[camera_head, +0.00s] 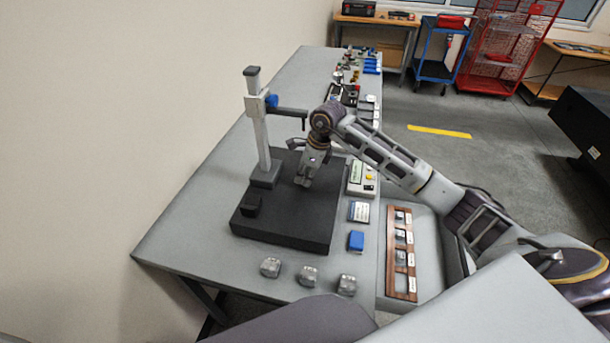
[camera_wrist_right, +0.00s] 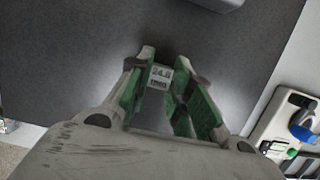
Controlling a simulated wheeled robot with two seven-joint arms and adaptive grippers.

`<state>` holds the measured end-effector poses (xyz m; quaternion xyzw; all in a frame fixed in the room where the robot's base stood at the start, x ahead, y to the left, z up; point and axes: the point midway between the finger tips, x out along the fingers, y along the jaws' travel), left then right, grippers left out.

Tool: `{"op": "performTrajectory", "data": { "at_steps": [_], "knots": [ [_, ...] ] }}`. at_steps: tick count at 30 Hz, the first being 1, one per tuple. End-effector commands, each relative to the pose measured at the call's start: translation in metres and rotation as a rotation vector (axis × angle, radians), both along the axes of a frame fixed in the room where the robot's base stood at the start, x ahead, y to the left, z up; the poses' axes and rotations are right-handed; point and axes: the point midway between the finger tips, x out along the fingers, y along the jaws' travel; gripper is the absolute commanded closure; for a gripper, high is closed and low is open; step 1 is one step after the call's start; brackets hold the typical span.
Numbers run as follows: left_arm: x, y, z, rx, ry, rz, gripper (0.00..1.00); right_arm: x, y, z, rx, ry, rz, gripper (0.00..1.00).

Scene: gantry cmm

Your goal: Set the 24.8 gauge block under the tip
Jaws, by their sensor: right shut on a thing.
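My right gripper (camera_head: 303,181) is low over the black plate (camera_head: 285,232), in front of the measuring stand (camera_head: 262,135). In the right wrist view its green-padded fingers (camera_wrist_right: 160,78) are shut on a small pale gauge block (camera_wrist_right: 160,73) marked 24.8. The block is held between the fingertips; whether it touches the plate I cannot tell. The stand's arm (camera_head: 289,111) reaches right above the plate, beside my wrist. My left gripper is not in view.
A black block (camera_head: 252,204) stands on the plate's left. Right of the plate are a readout box (camera_head: 361,178), a card (camera_head: 359,211), a blue block (camera_head: 356,241) and a wooden rack (camera_head: 390,274) with several slots. Three grey pieces (camera_head: 308,275) lie along the front.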

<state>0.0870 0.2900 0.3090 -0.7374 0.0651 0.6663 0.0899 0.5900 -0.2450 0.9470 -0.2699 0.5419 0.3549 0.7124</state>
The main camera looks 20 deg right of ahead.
Motion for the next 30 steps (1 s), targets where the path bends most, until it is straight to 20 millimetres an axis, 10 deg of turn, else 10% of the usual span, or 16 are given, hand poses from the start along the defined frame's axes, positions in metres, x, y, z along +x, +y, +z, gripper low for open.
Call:
{"op": "performTrajectory", "data": {
  "at_steps": [10,11,16,30],
  "knots": [
    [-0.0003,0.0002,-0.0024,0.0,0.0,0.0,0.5,0.0001,-0.0001,-0.0026,0.0,0.0,0.0,1.0],
    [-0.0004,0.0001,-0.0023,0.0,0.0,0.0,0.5,0.0001,0.0,-0.0025,0.0,0.0,0.0,0.76],
    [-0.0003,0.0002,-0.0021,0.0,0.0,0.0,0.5,0.0001,0.0,-0.0023,0.0,0.0,0.0,0.55],
    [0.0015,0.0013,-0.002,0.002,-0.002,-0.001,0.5,-0.0003,-0.0008,0.0011,-0.001,-0.001,0.0,0.54]
  ]
}}
